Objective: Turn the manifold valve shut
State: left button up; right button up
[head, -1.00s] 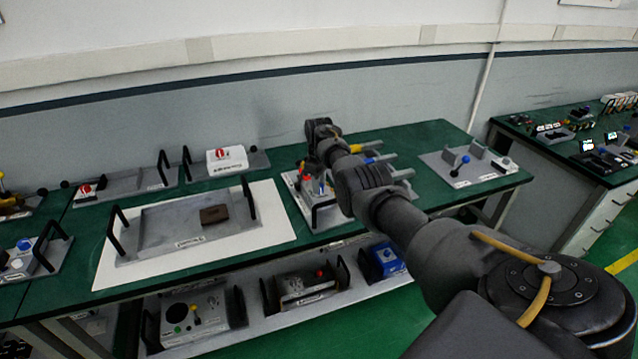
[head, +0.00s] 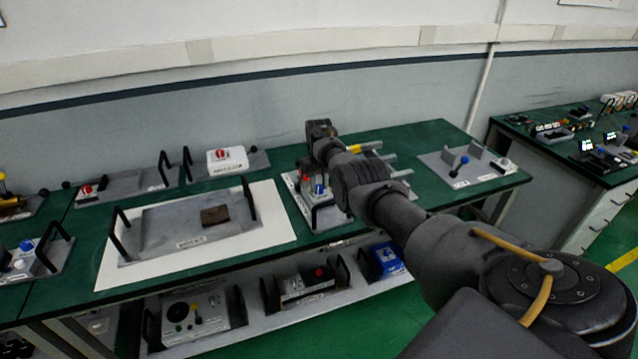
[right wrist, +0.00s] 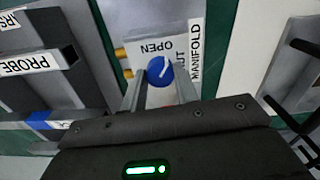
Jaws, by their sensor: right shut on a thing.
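The manifold valve is a round blue knob (right wrist: 160,70) with a white pointer mark, on a white plate in the right wrist view. The mark points up and slightly right. An OPEN label (right wrist: 157,46) is above the knob, a partly hidden label ending in "UT" (right wrist: 181,62) is to its right, and a MANIFOLD label (right wrist: 196,50) is beyond that. My right gripper (right wrist: 160,82) is shut on the knob, one finger on each side. In the head view my right arm reaches over the device and partly hides it. My left gripper is out of view.
A PROBE-labelled fixture (right wrist: 27,63) stands close on the left in the right wrist view, and black handles (right wrist: 290,100) are on the right. In the head view a grey tray (head: 150,235) with a brown block (head: 215,215) lies left of the device on the green bench.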

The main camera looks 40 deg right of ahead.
aim_at(319, 187)
jog(key=m, duration=0.5)
jog(key=m+b, duration=0.1)
jog(key=m, duration=0.4)
jog(key=shift+m+b, duration=0.35)
jog(key=shift+m, duration=0.05)
dwell(0.3)
jog(key=o, duration=1)
notch_tip(319, 187, up, 11)
jog(key=shift+f, duration=0.1)
dwell(0.4)
